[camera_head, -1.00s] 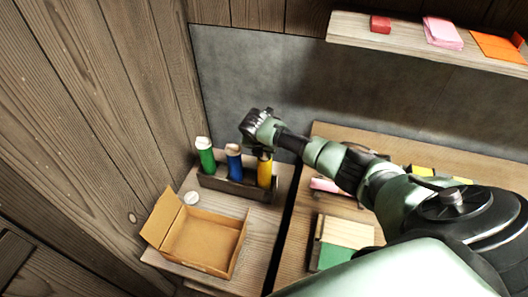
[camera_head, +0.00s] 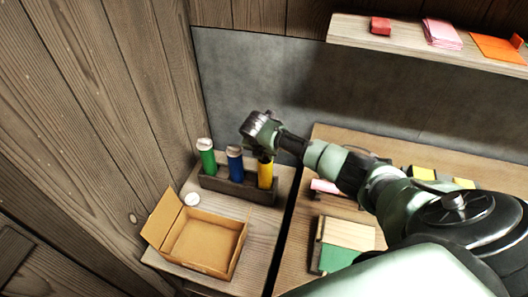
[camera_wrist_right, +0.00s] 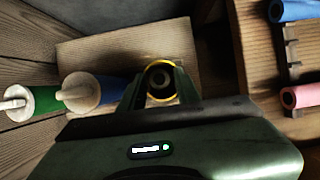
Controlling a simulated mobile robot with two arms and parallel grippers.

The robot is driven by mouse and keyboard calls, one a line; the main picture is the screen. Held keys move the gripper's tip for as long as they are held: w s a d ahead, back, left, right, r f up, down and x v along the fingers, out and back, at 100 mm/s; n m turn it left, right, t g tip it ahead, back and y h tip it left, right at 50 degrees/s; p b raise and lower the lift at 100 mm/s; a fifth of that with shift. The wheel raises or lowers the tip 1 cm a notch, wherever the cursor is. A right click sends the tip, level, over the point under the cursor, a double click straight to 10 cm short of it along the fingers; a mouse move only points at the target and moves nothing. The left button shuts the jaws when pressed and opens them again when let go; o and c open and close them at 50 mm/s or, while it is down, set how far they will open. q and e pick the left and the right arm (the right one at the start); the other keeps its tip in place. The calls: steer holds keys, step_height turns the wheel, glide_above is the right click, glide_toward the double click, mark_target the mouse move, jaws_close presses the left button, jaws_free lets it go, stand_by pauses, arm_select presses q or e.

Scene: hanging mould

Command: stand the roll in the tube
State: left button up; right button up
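A yellow tube (camera_head: 265,174) stands upright in a dark rack (camera_head: 238,189), at the right of a blue tube (camera_head: 235,166) and a green tube (camera_head: 206,160). The blue and green tubes have pale tops. My right gripper (camera_head: 264,154) points down right above the yellow tube. In the right wrist view the yellow tube's round rim (camera_wrist_right: 162,66) shows between the two fingers, which are apart. A dark round shape with a grey centre shows inside the rim. I cannot tell if it is the roll, or if the fingers touch anything. My left gripper is out of view.
An open cardboard box (camera_head: 205,241) stands in front of the rack, with a small white round thing (camera_head: 192,199) beside it. A board with a green and beige block (camera_head: 345,235) lies right of a dark gap. A shelf (camera_head: 390,43) hangs at the back right. Wooden wall at left.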

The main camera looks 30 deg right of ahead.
steer(key=b+v, duration=0.1)
steer(key=v, duration=0.6)
steer(key=shift+r, duration=0.35)
steer(key=shift+a, duration=0.1)
stand_by(0.5)
